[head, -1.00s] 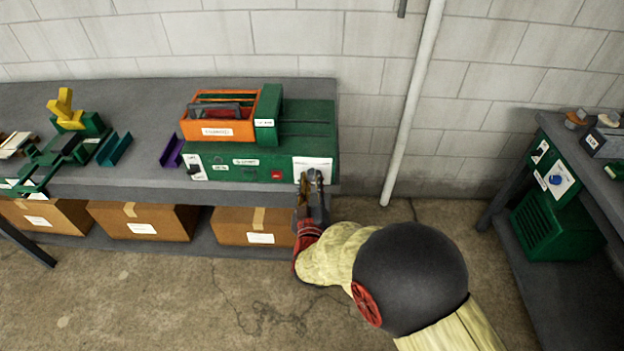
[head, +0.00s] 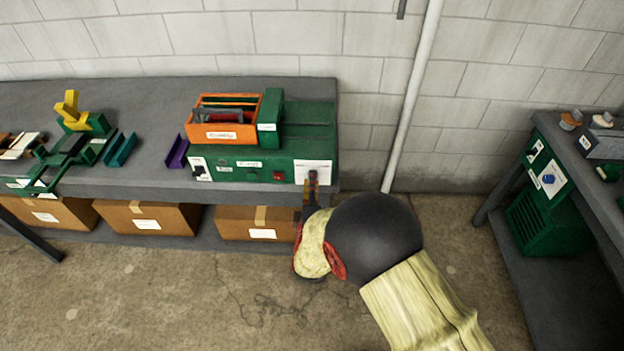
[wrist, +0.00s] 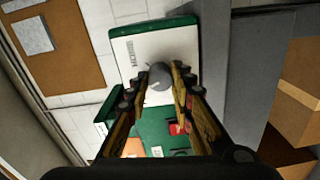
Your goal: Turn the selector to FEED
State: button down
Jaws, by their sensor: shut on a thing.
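The selector is a round grey knob (wrist: 159,76) on a white plate (wrist: 165,45) of a green machine. In the head view the plate (head: 314,167) sits at the right end of the machine's front (head: 235,172). My gripper (wrist: 160,74) has one finger on each side of the knob and is shut on it. The plate's print is too small to read.
An orange tote (head: 222,131) stands on the machine. Cardboard boxes (head: 150,217) sit on the shelf below the grey bench (head: 90,90). A white pipe (head: 408,110) runs up the wall to the right. Another bench at right holds a panel with a blue knob (head: 549,179).

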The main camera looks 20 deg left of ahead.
jog(key=n+p, duration=0.2)
jog(key=n, duration=0.2)
jog(key=shift+n, duration=0.3)
jog(key=shift+f, duration=0.1)
dwell(0.4)
jog(key=c, duration=1.5)
grip_release()
jog(key=shift+a, duration=0.1)
jog(key=shift+c, duration=0.2)
jog(key=shift+s, duration=0.1)
jog(key=v, duration=1.2)
jog(key=shift+a, duration=0.1)
